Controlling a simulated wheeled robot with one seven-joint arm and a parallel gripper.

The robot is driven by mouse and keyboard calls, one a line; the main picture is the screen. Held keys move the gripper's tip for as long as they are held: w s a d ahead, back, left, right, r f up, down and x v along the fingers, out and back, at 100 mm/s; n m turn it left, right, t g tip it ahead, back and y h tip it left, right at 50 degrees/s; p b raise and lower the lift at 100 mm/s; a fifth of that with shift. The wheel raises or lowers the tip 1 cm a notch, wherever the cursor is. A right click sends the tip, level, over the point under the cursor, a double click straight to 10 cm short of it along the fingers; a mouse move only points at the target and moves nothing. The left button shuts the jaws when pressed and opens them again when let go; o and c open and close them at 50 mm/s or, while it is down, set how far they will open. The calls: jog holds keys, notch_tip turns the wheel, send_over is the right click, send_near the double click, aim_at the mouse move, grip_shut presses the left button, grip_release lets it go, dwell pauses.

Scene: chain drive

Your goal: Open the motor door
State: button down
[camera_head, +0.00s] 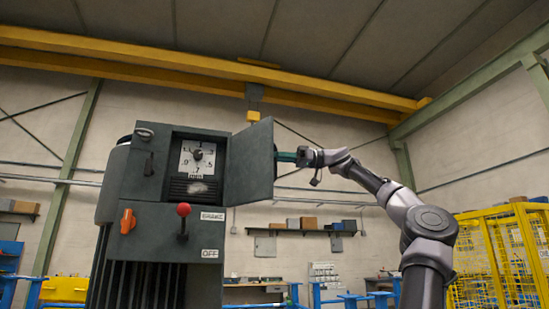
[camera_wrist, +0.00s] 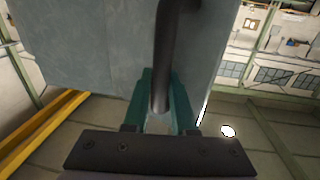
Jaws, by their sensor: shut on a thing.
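The motor door (camera_head: 249,162) is a dark grey panel hinged on the right side of the opening in the motor housing (camera_head: 150,215). It stands swung open to the right, and the dial (camera_head: 197,158) inside is exposed. My gripper (camera_head: 286,157) is at the door's right edge in the head view. In the wrist view, its green fingers are shut around the dark door handle (camera_wrist: 164,50), which runs up across the door panel (camera_wrist: 90,45). The handle is hidden in the head view.
An orange knob (camera_head: 127,221), a red-topped lever (camera_head: 183,212) and BRAKE and OFF labels are on the housing's front. A yellow mesh fence (camera_head: 500,255) stands at the right. Shelves and benches line the back wall. The air around the door's right side is clear.

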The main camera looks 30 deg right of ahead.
jog(key=c, duration=0.7)
grip_release()
jog(key=shift+c, duration=0.2)
jog(key=shift+d, duration=0.1)
jog(key=v, duration=1)
jog(key=shift+d, duration=0.25)
jog(key=shift+s, duration=0.15)
